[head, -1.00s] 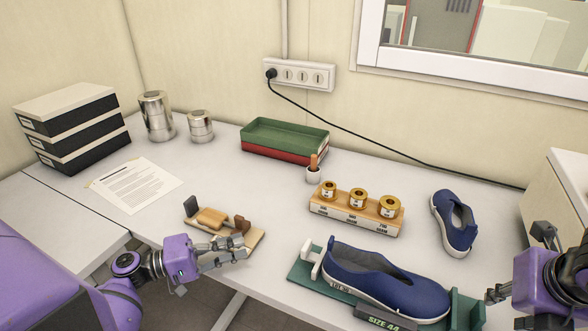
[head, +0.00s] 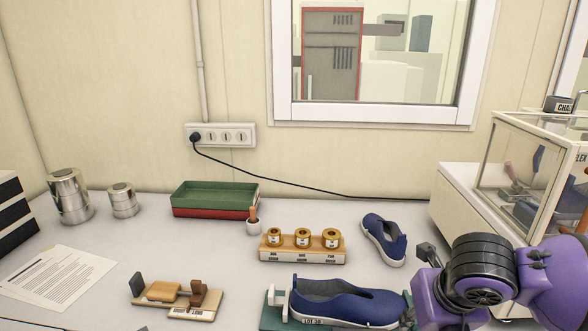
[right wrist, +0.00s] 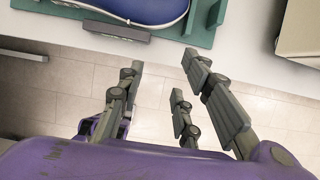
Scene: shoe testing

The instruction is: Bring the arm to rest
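My right arm (head: 478,280) is purple and grey and stands at the lower right of the head view, in front of the blue shoe on the green fixture. In the right wrist view the fingers of my right gripper (right wrist: 160,75) are spread apart with nothing between them. They are over the floor, just off the table's front edge. My left gripper is not in view.
A blue shoe (head: 345,303) sits on a green fixture (head: 271,318); another blue shoe (head: 384,240) lies behind. A weight block (head: 302,256), a small wooden rig (head: 178,298), and stacked trays (head: 214,197) stand on the table. A glass case (head: 535,175) is at right.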

